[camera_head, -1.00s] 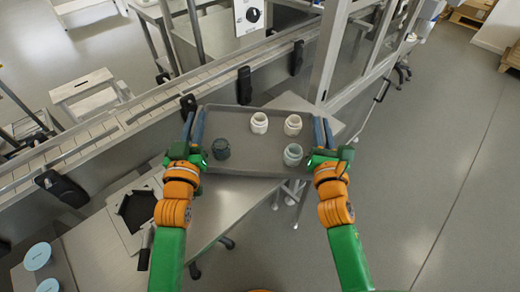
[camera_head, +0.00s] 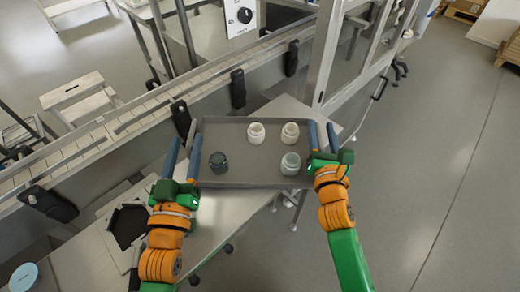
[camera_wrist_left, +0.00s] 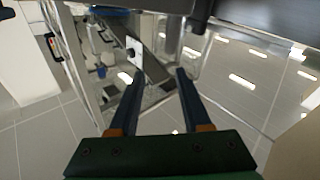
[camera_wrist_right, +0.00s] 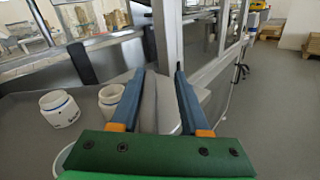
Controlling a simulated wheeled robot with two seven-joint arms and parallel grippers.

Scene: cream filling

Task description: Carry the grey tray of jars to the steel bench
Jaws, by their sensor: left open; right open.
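The grey tray (camera_head: 240,181) lies on the steel bench (camera_head: 230,205) in the head view, overlapping its right part.
A conveyor (camera_head: 150,110) with dark brackets runs behind the bench. A framed glazed cabinet (camera_head: 345,60) stands behind right of the tray. A dark open box (camera_head: 128,225) is on the bench at the left.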

